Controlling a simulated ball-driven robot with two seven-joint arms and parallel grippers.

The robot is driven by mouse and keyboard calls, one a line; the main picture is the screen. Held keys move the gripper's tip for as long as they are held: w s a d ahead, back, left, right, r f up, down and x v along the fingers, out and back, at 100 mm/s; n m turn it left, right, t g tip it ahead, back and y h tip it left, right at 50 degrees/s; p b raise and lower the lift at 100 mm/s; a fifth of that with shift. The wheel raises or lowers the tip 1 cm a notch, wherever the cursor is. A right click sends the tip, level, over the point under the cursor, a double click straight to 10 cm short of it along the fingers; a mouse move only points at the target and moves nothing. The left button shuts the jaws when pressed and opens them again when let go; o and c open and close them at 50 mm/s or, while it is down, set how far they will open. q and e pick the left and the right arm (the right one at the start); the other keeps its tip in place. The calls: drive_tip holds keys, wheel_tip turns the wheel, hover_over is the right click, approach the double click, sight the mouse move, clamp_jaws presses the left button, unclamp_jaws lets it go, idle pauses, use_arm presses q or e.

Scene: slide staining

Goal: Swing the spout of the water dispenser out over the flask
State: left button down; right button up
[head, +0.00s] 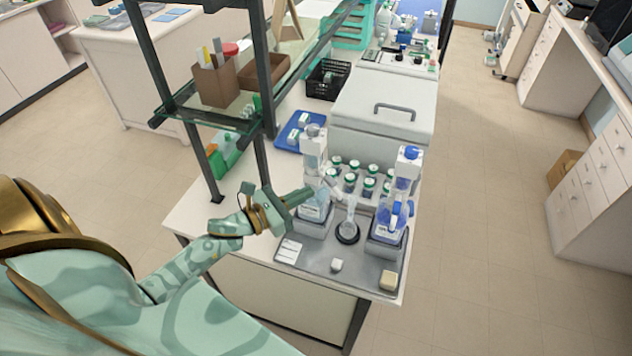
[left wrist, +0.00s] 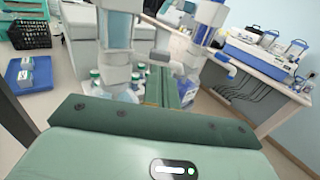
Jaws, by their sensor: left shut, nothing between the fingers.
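Two bottle-top dispensers stand on a grey tray (head: 322,262). The left dispenser (head: 314,150) has a pale head; the right dispenser (head: 407,172) has a blue cap and blue parts. I cannot read which holds water. A clear flask (head: 350,222) stands between them in a dark ring. My left gripper (head: 308,193) is shut and empty, its tips close beside the left dispenser, below its head. In the left wrist view, the shut fingers (left wrist: 161,88) point toward the left dispenser's column (left wrist: 116,32); contact with its spout is unclear. My right gripper is not seen.
Several green-capped bottles (head: 351,180) stand behind the flask. A white lidded box (head: 382,105) is beyond them.

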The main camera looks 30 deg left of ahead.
sight(327, 182)
use_arm(q)
drive_tip(key=x, duration=0.2)
drive_tip(key=shift+w+d+r+p, duration=0.1)
drive_tip(key=shift+w+d+p, duration=0.1)
drive_tip(key=shift+w+p, duration=0.15)
drive_tip(key=shift+w+d, duration=0.15)
drive_tip(key=shift+w, duration=0.5)
drive_tip(key=shift+d, duration=0.1)
drive_tip(key=shift+f, duration=0.2)
